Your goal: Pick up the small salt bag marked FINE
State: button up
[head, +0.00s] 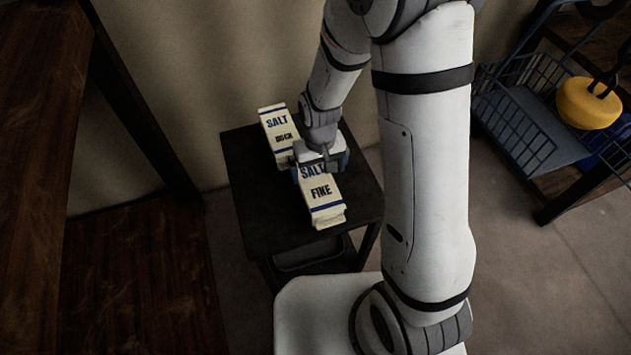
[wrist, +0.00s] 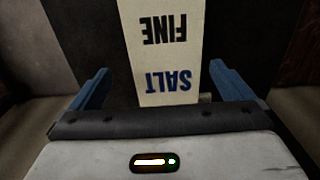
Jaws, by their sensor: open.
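The salt bag marked FINE (head: 322,195) is cream with blue and black print and lies on the small black table. In the wrist view its face (wrist: 163,50) shows upside down between my fingers. My gripper (head: 318,168) is over its far end, hiding part of it. The gripper also shows in the wrist view (wrist: 160,90), with two blue fingers spread apart, one on each side of the bag. Whether a finger touches the bag cannot be told.
A beige wall is behind. A wire basket (head: 520,125) and a yellow round object (head: 587,103) are at the right. A dark wooden table (head: 45,110) is at left.

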aim_at(317, 187)
jog(key=shift+s+a+f, duration=0.15)
jog(key=shift+f, duration=1.85)
jog(key=shift+s+a+f, duration=0.1)
jog(key=shift+a+f, duration=0.05)
jog(key=shift+f, duration=1.8)
jog(key=c, duration=1.6)
jog(key=shift+r, duration=0.1)
jog(key=shift+c, duration=0.9)
jog(key=shift+d, duration=0.1)
